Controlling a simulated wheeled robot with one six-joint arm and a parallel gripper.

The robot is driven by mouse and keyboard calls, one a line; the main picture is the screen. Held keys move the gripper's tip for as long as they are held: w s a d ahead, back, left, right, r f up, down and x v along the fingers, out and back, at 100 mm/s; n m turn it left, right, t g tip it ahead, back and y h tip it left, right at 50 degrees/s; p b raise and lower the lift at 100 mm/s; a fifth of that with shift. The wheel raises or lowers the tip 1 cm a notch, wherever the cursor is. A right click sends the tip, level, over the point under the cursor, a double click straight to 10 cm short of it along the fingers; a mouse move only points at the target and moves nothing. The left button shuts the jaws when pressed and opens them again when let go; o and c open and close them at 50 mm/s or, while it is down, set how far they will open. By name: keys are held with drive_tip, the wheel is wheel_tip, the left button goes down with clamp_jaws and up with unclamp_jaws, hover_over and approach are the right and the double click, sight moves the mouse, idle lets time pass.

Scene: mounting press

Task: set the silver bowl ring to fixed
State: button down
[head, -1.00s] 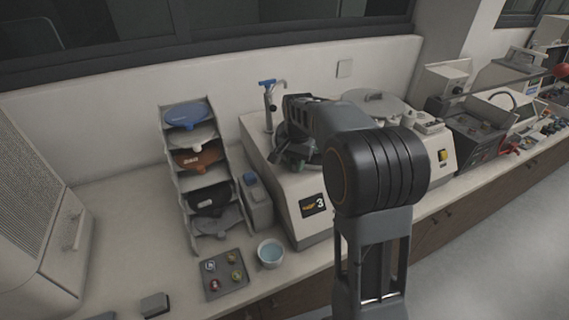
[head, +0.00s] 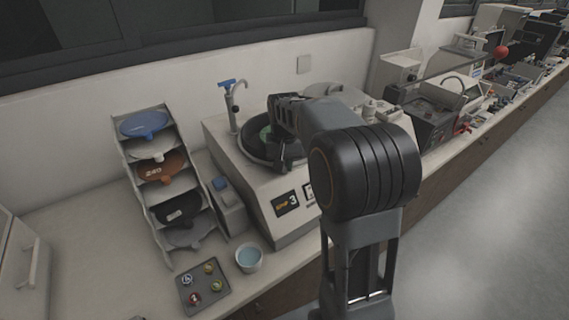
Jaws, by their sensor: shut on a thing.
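The silver bowl ring (head: 246,157) shows as a pale rim around the dark round bowl of the grinder-polisher marked 3 (head: 277,222). A dark and green round surface (head: 264,133) shows inside the bowl. My gripper (head: 283,160) is at the front right part of the bowl, low against its rim. It is shut on what appears to be the ring. My wrist and arm hide the right side of the bowl, and the exact contact between fingers and ring is too small to make out.
A tap (head: 233,105) stands behind the bowl. A rack of coloured discs (head: 160,165) stands left, with a small grey box (head: 228,208) beside the machine. A cup of bluish liquid (head: 249,258) and a tray of small round pieces (head: 203,285) lie in front.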

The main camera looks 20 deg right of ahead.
drive_tip(key=c, duration=1.2)
unclamp_jaws()
drive_tip(key=shift+d, duration=0.2)
drive_tip(key=shift+o, duration=0.8)
drive_tip(key=shift+a, duration=0.1)
wheel_tip(320, 180, up, 14)
drive_tip(key=shift+f, duration=0.1)
drive_tip(key=n+t, duration=0.1)
drive_tip(key=n, duration=0.1)
hover_over(284, 177)
wheel_tip(284, 177, down, 7)
drive_tip(key=s+a+f+n+t, duration=0.1)
drive_tip(key=s+a+f, duration=0.1)
drive_tip(key=s, duration=0.6)
drive_tip(key=s+a+f+t, duration=0.2)
drive_tip(key=s+a+f, duration=0.1)
drive_tip(key=s, duration=0.5)
drive_tip(key=shift+n, duration=0.4)
